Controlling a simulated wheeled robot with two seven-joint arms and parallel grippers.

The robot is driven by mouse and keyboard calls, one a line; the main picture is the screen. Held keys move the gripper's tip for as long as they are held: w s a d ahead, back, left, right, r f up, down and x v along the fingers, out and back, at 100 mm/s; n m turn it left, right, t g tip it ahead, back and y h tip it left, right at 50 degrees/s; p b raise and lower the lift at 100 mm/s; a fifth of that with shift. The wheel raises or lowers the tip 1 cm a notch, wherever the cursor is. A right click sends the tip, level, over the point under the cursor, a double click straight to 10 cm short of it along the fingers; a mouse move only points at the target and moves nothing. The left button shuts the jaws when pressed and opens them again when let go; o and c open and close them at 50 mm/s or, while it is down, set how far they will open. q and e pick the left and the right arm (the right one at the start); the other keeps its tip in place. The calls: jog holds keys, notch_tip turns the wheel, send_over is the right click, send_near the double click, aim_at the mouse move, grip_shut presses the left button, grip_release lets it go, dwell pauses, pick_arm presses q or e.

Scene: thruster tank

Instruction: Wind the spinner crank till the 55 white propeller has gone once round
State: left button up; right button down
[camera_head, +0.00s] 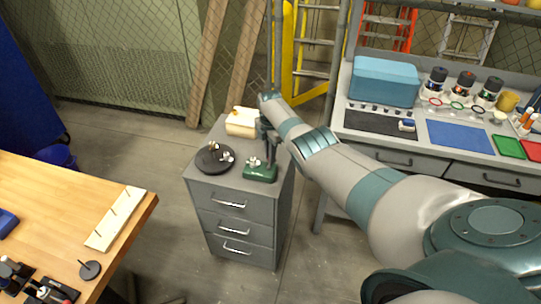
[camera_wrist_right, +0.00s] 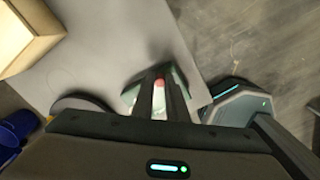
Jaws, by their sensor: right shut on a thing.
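The spinner has a dark green base (camera_head: 261,174) on top of a grey drawer cabinet; it also shows partly in the wrist view (camera_wrist_right: 130,94). A small white propeller (camera_head: 254,162) seems to stand at the green base; I cannot read any number on it. My right gripper (camera_head: 268,138) reaches down over the spinner. In the wrist view its fingers (camera_wrist_right: 160,88) are shut on a small part with a reddish end, seemingly the crank knob (camera_wrist_right: 159,82). The fingers and arm hide most of the crank. My left gripper is not in view.
A round black stand (camera_head: 208,168) with small white-and-metal pieces sits left of the spinner on the cabinet (camera_head: 228,188). A cream block (camera_head: 241,129) lies behind. A wooden table (camera_head: 60,190) is at left, a workbench with a blue box (camera_head: 384,82) at right.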

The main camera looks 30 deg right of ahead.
jog(key=shift+r, duration=0.1)
jog(key=c, duration=1.8)
grip_release()
jog(key=shift+o, duration=0.2)
jog(key=shift+r, duration=0.55)
notch_tip(320, 180, up, 16)
jog(key=b, duration=0.1)
jog(key=shift+r+b, duration=0.15)
jog(key=shift+b, duration=0.2)
